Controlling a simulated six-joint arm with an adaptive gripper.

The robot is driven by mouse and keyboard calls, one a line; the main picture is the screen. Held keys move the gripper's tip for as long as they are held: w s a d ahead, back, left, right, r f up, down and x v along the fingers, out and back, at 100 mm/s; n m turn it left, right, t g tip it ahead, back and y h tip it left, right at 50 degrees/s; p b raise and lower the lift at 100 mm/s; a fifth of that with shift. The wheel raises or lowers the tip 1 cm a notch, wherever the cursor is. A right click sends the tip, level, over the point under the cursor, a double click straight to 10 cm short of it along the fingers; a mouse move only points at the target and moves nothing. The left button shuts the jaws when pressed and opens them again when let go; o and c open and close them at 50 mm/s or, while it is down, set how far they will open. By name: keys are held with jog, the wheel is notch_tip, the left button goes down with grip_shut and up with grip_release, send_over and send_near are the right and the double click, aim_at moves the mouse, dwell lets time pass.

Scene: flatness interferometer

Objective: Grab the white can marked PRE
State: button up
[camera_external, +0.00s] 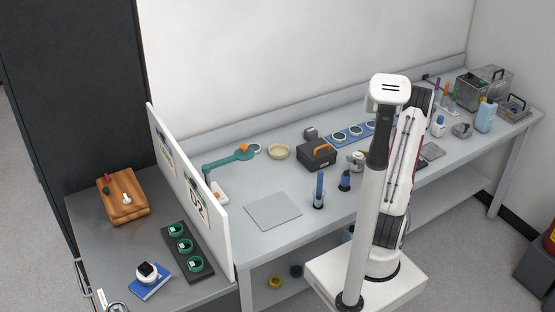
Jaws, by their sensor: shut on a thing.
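My arm (399,165) stands on a white base at the front right of the long bench. My gripper cannot be made out in this view; the arm links hide the area behind them. I cannot make out a can marked PRE, and no such lettering is legible. A small white and dark object (357,160) shows just left of my arm, too small to identify. A white bottle-like container with a blue label (438,127) stands right of my arm. A white piece (219,193) lies beside the upright panel.
A white upright panel (206,212) divides the long bench from the left table. A dark toolbox (317,156), a blue strip with round pieces (340,137), a blue upright tool (319,190) and a flat grey plate (273,211) are on the bench.

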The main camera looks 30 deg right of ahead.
aim_at(361, 153)
jog(key=shift+r, duration=4.5)
